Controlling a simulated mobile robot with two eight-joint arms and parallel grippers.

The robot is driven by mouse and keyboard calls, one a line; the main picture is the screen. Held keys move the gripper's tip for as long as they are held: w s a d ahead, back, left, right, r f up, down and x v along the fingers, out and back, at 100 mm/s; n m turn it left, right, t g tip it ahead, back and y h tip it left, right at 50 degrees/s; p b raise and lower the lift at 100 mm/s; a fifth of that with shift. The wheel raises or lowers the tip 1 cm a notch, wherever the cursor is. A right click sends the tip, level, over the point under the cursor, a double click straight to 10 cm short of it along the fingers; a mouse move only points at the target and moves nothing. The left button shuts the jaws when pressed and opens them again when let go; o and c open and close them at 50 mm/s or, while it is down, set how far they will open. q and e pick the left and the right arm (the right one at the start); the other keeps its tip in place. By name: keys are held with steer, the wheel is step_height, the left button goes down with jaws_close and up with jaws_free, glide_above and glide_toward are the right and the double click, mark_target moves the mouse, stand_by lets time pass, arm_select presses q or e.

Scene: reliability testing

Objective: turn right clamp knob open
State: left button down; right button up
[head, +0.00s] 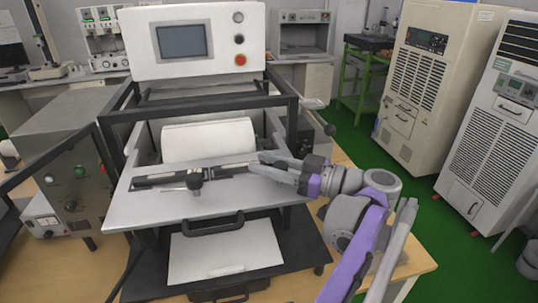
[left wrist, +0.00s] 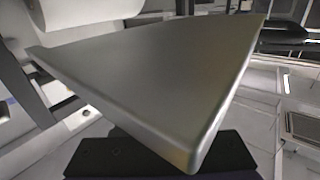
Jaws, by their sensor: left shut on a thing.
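A white machine with a slanted plate (head: 150,210) stands on the table, and a dark clamp bar (head: 162,182) runs across the plate. The left clamp's black knob (head: 195,175) with a thin lever shows on the bar. My left gripper (head: 263,163) is at the bar's right end, its grey fingers pointing left and shut on what I take to be the right clamp knob. The fingers hide that knob, so its turn cannot be seen. In the left wrist view a large grey metal wedge fills the middle and hides the held part.
A white roller (head: 208,140) lies behind the plate, and a black handle (head: 212,224) is on its front. A dark lever with a ball end (head: 330,130) sticks out at right. A control box (head: 65,190) stands at left. Green floor and tall cabinets (head: 425,85) are at right.

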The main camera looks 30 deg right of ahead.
arm_select(q)
steer(key=shift+s+a+r+n+g+y+p, duration=0.1)
steer(key=shift+n+g+y+p, duration=0.25)
steer(key=shift+n+g+y, duration=0.3)
steer(key=shift+s+a+n+g+y+p, duration=0.1)
steer(key=shift+n+g+y+p, duration=0.2)
steer(key=shift+n+g+y, duration=0.3)
arm_select(e)
steer(key=shift+w+r, duration=0.25)
steer(key=shift+r, duration=0.3)
steer(key=shift+w+r, duration=0.2)
steer(key=shift+r, duration=0.35)
arm_select(q)
steer(key=shift+g, duration=0.25)
steer(key=c, duration=0.5)
jaws_free()
steer(key=shift+a, duration=0.1)
